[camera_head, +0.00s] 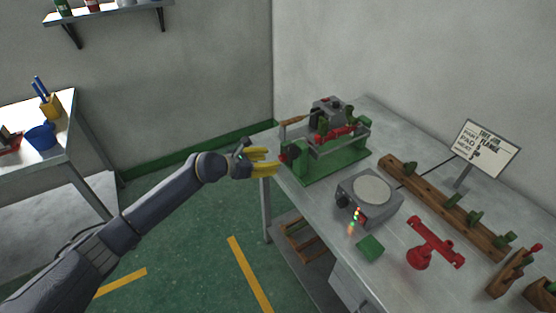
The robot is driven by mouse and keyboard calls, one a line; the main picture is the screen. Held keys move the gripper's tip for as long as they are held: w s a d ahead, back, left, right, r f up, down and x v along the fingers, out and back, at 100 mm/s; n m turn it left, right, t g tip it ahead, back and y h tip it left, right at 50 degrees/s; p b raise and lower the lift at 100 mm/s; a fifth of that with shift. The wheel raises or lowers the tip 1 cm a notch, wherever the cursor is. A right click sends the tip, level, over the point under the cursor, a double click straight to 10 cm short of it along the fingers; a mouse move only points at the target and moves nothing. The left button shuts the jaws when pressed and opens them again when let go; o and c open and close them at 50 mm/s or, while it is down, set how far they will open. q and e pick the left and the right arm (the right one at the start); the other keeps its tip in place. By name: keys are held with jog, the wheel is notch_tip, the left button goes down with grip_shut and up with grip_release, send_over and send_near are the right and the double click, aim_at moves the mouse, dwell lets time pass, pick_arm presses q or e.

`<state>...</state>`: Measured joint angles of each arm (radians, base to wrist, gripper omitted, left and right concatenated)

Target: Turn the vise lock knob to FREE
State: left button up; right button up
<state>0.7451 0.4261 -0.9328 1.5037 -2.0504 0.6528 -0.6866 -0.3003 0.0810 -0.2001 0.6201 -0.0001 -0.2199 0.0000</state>
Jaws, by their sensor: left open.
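A green vise-like machine (335,163) with a grey block on top stands at the far left end of the metal workbench. My left gripper (275,163) has yellow fingers, is open and empty, and points at the knob from the left. Its fingertips look very close to the knob; I cannot tell whether they touch. My right gripper is not in view.
On the workbench (400,279) are a grey box with a round plate (373,191), a green pad (370,247), a red part (434,244), a wooden rack (436,201) and a sign (486,147). A wooden handle (294,120) juts left above the knob. Floor below my arm is open.

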aim_at(280, 159)
pick_arm(q)
jog(key=shift+x, duration=2.2)
grip_shut()
jog(key=shift+s+f, duration=0.1)
